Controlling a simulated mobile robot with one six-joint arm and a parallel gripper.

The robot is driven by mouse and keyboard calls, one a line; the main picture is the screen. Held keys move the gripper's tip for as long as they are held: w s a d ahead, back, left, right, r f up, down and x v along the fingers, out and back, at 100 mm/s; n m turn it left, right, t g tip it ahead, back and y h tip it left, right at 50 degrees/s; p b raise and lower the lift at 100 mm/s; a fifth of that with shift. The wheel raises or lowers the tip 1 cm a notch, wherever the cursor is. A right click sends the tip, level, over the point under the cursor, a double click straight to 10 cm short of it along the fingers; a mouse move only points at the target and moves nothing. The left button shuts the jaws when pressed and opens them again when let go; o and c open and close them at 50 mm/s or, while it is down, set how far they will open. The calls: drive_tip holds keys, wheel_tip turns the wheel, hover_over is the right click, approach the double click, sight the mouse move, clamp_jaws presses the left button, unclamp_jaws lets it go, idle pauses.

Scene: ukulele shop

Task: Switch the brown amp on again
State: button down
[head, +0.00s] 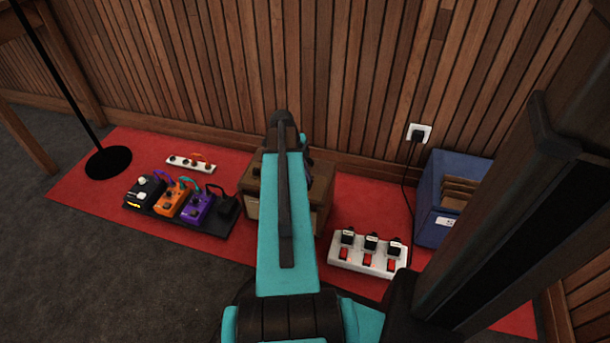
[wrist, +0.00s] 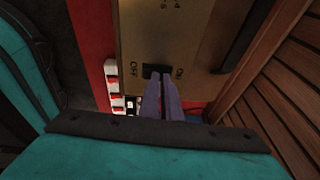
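The brown amp (head: 322,190) stands on the red rug against the slatted wall, partly hidden behind my arm in the head view. In the wrist view its tan panel (wrist: 205,35) fills the upper middle. A black rocker switch (wrist: 157,71) sits on the panel, with OFF lettering on its left and ON lettering on its right. My gripper (wrist: 161,80) has its fingers together with nothing seen between them. The fingertips are right at the switch, but I cannot tell whether they touch it. The switch's tilt is too small to tell. My gripper's fingers are hidden in the head view.
A white power strip (head: 367,263) with red switches and black plugs lies right of the amp. A pedalboard (head: 180,222) and a small white strip (head: 190,163) lie left.

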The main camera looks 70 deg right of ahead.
drive_tip(key=shift+a+r+p, duration=0.15)
drive_tip(key=shift+r+p, duration=0.55)
drive_tip(key=shift+r, duration=0.25)
drive_tip(key=shift+a+r+p, duration=0.1)
drive_tip(key=shift+r+p, duration=0.6)
drive_tip(key=shift+r, duration=0.2)
drive_tip(key=p+v, duration=0.4)
drive_tip(key=v, duration=0.6)
drive_tip(key=shift+r, duration=0.15)
